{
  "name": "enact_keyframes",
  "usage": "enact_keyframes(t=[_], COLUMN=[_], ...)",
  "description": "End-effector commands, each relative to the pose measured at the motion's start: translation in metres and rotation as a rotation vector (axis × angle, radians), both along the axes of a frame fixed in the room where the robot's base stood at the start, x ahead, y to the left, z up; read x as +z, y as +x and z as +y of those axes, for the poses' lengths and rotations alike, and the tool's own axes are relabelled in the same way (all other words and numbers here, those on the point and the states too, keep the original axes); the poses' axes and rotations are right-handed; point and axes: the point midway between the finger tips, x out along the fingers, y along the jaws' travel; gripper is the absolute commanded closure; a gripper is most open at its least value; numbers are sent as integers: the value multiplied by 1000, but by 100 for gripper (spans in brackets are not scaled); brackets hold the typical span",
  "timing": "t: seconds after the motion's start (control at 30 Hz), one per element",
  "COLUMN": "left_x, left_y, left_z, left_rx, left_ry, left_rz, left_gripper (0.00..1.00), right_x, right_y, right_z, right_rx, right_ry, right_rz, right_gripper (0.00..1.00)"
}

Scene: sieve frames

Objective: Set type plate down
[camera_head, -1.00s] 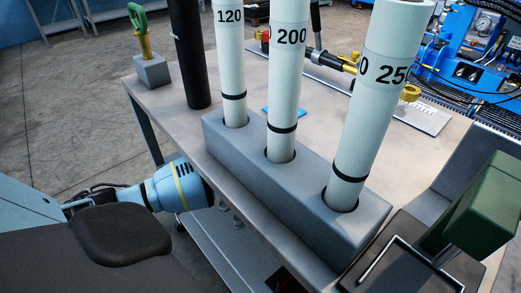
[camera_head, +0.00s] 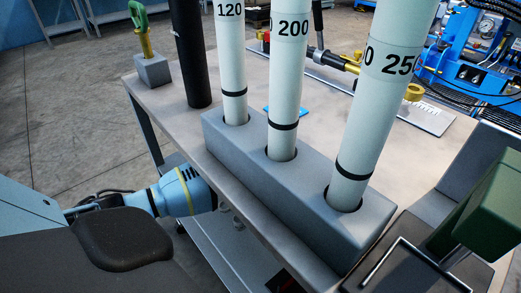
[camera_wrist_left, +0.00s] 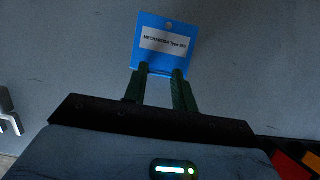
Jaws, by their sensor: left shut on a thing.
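A blue type plate (camera_wrist_left: 162,59) with a white printed label and a hole near its top edge shows in the left wrist view. My left gripper (camera_wrist_left: 163,72) is shut on its lower edge with two dark green fingers. The plate is over a grey surface (camera_wrist_left: 80,50); I cannot tell whether it touches it. In the head view my left gripper is not visible. Three pale tubes, marked 120 (camera_head: 231,60), 200 (camera_head: 287,80) and 25-something (camera_head: 375,100), stand in a long grey block (camera_head: 300,190). My right gripper is not visible.
The block stands on a grey table (camera_head: 170,85). A black cylinder (camera_head: 190,60) and a green-and-yellow tool in a grey holder (camera_head: 152,70) stand behind left. A small blue flat piece (camera_head: 272,110) lies behind the tubes. A green block-shaped device (camera_head: 490,205) is at right.

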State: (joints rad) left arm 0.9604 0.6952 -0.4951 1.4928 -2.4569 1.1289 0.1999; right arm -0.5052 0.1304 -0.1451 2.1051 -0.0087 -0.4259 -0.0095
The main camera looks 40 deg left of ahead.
Motion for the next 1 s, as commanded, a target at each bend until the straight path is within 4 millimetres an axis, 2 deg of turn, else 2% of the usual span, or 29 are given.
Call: enact_keyframes(t=[0.03, 0.07, 0.2, 0.5, 0.67, 0.9, 1.0], left_x=[-2, -2, -1, 0, 12, 52, 47], left_y=[0, 0, 0, 0, -4, -23, -43], left_z=[0, 0, 0, 0, 1, 4, 7], left_rx=[0, 0, 0, 0, -1, -2, -2], left_ry=[0, 0, 0, 0, 2, 3, 4], left_rz=[-1, 1, 0, 0, -1, 0, 5], left_gripper=[100, 71, 52, 51, 51, 51, 51], right_x=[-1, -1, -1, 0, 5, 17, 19], right_y=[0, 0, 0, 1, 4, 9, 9], right_z=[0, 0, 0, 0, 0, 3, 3], right_rx=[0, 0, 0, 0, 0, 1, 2], right_ry=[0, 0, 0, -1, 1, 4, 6], right_rz=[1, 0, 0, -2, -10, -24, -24], right_gripper=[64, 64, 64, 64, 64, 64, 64])
